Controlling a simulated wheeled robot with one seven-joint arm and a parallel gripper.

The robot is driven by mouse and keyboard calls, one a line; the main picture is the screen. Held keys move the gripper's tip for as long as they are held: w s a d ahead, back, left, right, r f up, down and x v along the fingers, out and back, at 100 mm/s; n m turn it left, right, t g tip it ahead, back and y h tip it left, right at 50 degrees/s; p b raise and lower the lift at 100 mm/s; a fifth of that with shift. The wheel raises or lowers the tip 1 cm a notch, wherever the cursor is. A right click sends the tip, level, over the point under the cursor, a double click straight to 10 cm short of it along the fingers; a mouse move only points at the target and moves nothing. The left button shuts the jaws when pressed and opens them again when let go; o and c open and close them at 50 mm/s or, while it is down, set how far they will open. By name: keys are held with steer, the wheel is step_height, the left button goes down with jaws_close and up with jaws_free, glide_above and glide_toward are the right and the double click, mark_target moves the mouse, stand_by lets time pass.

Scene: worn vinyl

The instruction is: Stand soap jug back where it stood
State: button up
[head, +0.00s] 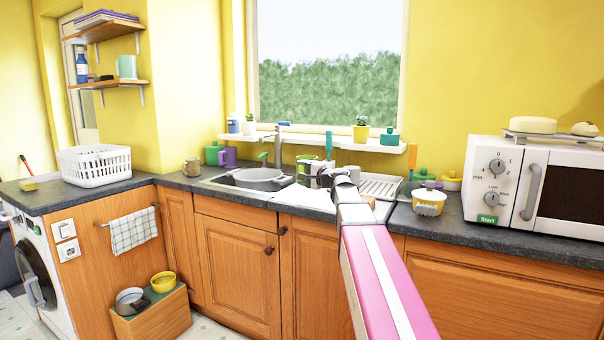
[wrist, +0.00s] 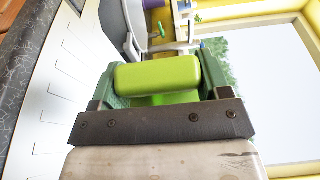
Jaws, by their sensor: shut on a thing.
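My gripper (head: 318,174) reaches over the sink area at the middle of the counter in the head view. In the wrist view its dark green fingers (wrist: 215,76) are shut on a lime-green thing (wrist: 157,74), which I take to be the soap jug. Only its rounded near face shows, with a narrower green part below it. The rest of it is hidden by my gripper. In the head view my arm and gripper hide most of it, so I cannot tell whether its base touches anything.
The sink (head: 232,184) holds a grey pan (head: 259,178). A green container (head: 212,154) and a purple jug (head: 229,157) stand behind it. The windowsill (head: 300,139) carries small pots. A patterned bowl (head: 428,202) and a microwave (head: 535,185) are to the right. Dark counter at left is partly free.

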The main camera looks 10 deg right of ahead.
steer(key=shift+f, duration=0.15)
steer(key=shift+f, duration=2.75)
steer(key=shift+f, duration=0.8)
stand_by(0.5)
steer(key=o, duration=1.7)
steer(key=shift+o, duration=0.2)
steer(key=shift+f, duration=0.1)
steer(key=shift+s, duration=0.15)
steer(key=shift+v, duration=4)
